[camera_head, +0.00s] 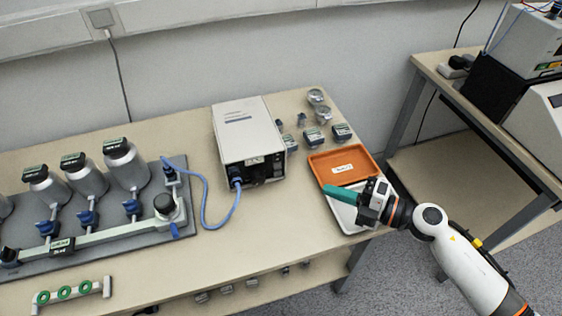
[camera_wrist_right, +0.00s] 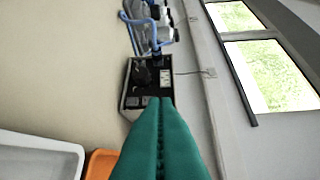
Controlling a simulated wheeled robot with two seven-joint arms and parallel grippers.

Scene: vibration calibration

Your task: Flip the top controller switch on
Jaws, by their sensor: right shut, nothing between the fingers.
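The controller (camera_head: 247,140) is a light box on the table, with a dark front panel and a blue cable plugged in low on its front. In the right wrist view the controller's front (camera_wrist_right: 150,86) shows dark, beyond the fingertips. The switch is too small to make out in either view. My right gripper (camera_head: 326,189) has green fingers pressed together and empty. It is above the trays, to the right of the controller and apart from it, pointing left toward it. In the right wrist view the shut fingers (camera_wrist_right: 160,100) partly cover the controller's lower edge. My left gripper is not in view.
An orange tray (camera_head: 370,160) and a white tray (camera_head: 338,213) lie beneath my right gripper. Several small parts sit behind the orange tray. A grey plate (camera_head: 100,252) with bottles is at the left. The blue cable (camera_head: 207,212) crosses the table before the controller.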

